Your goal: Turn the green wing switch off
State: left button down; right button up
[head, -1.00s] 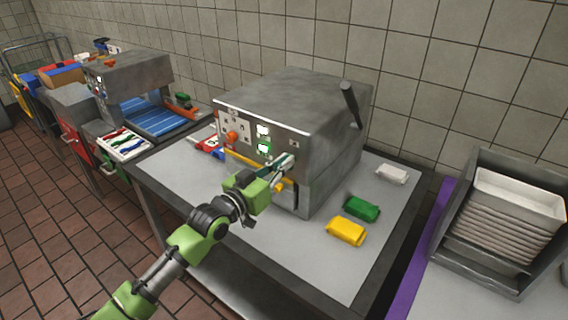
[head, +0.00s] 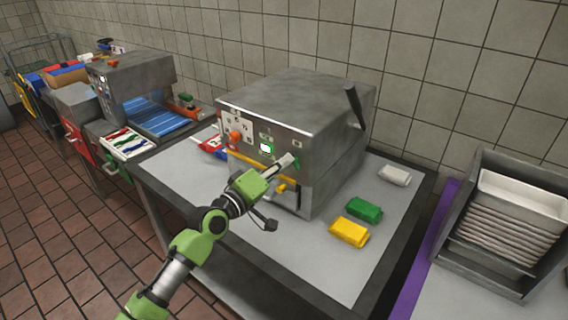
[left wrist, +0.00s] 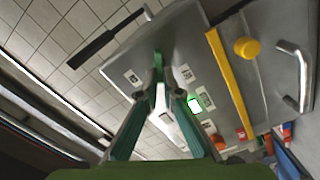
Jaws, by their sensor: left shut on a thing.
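The green wing switch (head: 297,163) is at the right end of the front panel of the grey machine (head: 290,108). Only a little green of it shows beside my fingers. My left gripper (head: 289,160) reaches the panel from the front and is shut on the switch. In the left wrist view my left gripper's fingers (left wrist: 158,82) come together on a green piece (left wrist: 158,60), mostly hidden between the tips. A lit green-white display (head: 265,147) glows on the panel, left of my gripper. My right gripper is out of view.
An orange knob (head: 234,136) and a yellow bar (head: 258,165) are on the machine's front. A black lever (head: 355,104) is on its side. Green (head: 363,209), yellow (head: 348,232) and white (head: 395,175) packs lie on the table at right. A tray rack (head: 505,215) stands farther right.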

pick_arm(q)
jog(key=shift+f+n+p, duration=0.2)
jog(key=shift+n+p, duration=0.05)
jog(key=shift+n, duration=1.2)
jog(key=shift+f+n+p, duration=0.15)
jog(key=shift+n+p, duration=0.05)
jog(key=shift+n, duration=1.25)
jog(key=shift+a, duration=0.1)
jog(key=c, duration=2.2)
grip_release()
jog(key=v, duration=1.2)
